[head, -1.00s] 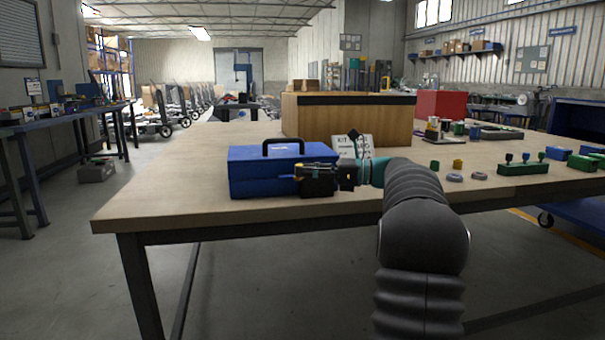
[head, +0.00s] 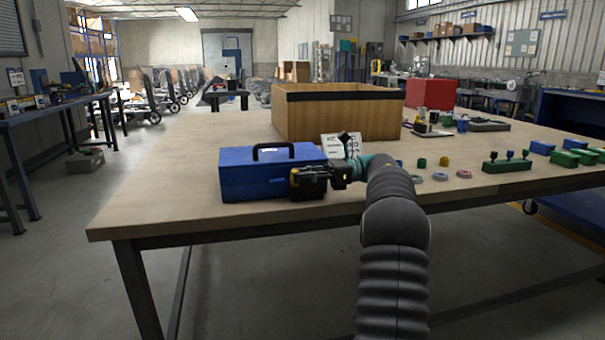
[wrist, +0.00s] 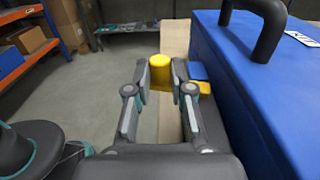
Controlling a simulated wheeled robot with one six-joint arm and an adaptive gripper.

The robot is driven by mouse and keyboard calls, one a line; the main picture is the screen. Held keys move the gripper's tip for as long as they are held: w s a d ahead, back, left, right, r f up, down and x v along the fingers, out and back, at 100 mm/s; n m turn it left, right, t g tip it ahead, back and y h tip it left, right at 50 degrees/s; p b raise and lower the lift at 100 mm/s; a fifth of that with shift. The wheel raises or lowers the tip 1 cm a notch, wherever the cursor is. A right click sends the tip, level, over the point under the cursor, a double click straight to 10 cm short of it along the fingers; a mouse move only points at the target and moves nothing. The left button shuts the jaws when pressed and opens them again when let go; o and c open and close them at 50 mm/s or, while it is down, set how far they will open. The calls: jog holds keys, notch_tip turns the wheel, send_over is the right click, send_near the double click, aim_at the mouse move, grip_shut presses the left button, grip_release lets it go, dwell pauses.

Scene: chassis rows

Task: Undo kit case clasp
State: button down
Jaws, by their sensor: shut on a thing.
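The blue kit case (head: 250,180) stands on the workbench, its lid down and its black handle upright. In the wrist view the case (wrist: 250,80) fills the right side. My gripper (head: 298,181) is at the case's front face, towards its right end. In the wrist view my gripper (wrist: 160,75) has its fingertips on either side of a yellow clasp piece (wrist: 160,68) and is shut on it. More yellow shows between the right finger and the case front. The fingers partly hide how the clasp joins the case.
A wooden box (head: 345,118) with a dark rim stands behind the case, with a white card (head: 343,143) in front of it. Green, yellow and grey parts lie to the right. The bench top left of the case is clear.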

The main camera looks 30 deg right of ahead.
jog(key=shift+r, duration=0.1)
jog(key=c, duration=1)
grip_release()
notch_tip(320, 180, up, 10)
